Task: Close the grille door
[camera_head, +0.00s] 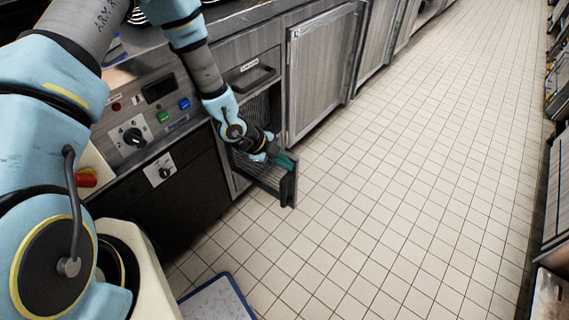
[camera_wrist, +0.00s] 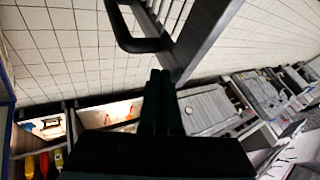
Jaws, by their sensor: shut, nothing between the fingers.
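The grille door (camera_head: 289,188) stands open, sticking out from the counter front over the tiled floor. Its left part and upper edge are partly hidden by my arm. My gripper (camera_head: 287,162) is shut and empty, beside the door's upper part near its free end. In the wrist view, my two dark fingers (camera_wrist: 160,80) lie together, with the slatted door (camera_wrist: 200,35) just beyond and to the right of their tips. The door's dark bar handle (camera_wrist: 125,35) shows at the top. I cannot tell whether the fingers touch the door.
A drawer with a handle (camera_head: 250,76) is above the opening. A closed cabinet door (camera_head: 321,75) is to the right. A control panel with knobs (camera_head: 134,136) is to the left. A blue-edged white object (camera_head: 215,302) lies at the bottom. The tiled floor (camera_head: 400,170) is clear.

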